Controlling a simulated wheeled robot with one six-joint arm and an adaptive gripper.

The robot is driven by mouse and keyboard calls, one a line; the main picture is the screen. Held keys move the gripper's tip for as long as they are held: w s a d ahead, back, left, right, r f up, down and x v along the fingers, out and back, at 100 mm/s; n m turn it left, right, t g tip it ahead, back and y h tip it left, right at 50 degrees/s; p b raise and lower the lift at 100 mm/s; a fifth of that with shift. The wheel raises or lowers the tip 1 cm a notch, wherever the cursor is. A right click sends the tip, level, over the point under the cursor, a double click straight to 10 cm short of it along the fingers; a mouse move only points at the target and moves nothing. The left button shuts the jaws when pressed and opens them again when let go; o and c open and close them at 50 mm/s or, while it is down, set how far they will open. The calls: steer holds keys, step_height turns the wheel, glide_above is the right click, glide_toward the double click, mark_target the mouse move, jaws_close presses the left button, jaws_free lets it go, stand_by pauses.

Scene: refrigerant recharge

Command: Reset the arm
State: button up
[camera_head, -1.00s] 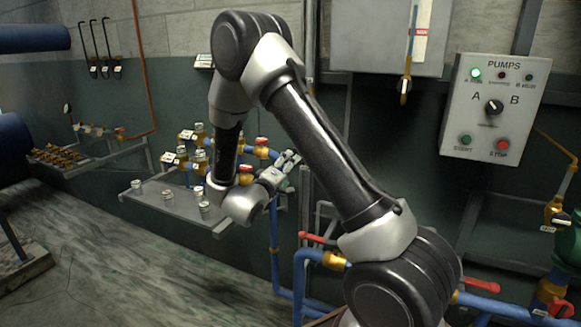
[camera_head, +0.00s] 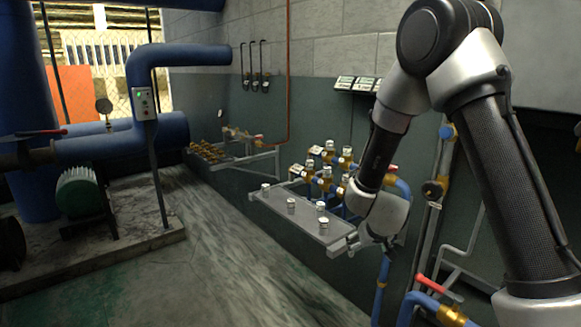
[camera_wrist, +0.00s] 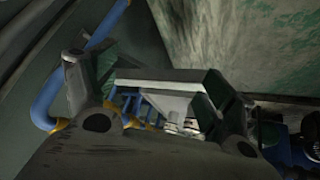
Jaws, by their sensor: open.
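My arm reaches down from the upper right of the head view, and my gripper (camera_head: 368,242) is at its lower end, near the right end of a grey wall shelf (camera_head: 300,217). From the head view I cannot tell if it touches the shelf. In the wrist view my gripper (camera_wrist: 155,92) has its two fingers spread wide apart. Nothing is held between them. A grey shelf or bracket (camera_wrist: 165,80) shows beyond the fingers.
Several silver caps (camera_head: 321,207) stand on the shelf. Brass valves (camera_head: 327,175) with blue pipes are behind it. A red-handled valve (camera_head: 440,287) is low at right. A green motor (camera_head: 80,193) and blue pipes (camera_head: 175,67) are at left. The floor (camera_head: 230,240) between is clear.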

steer(key=s+r+g+y, duration=0.3)
steer(key=s+r+g, duration=0.2)
steer(key=s+r, duration=0.75)
steer(key=s+d+r+t+h, duration=0.1)
steer(key=s+d+r, duration=0.5)
steer(key=s, duration=0.3)
steer(key=s+d+r+m+t+h, duration=0.1)
steer(key=s+d+r, duration=0.5)
steer(key=s+r, duration=0.3)
steer(key=shift+s+d+h, duration=0.3)
steer(key=shift+s, duration=0.05)
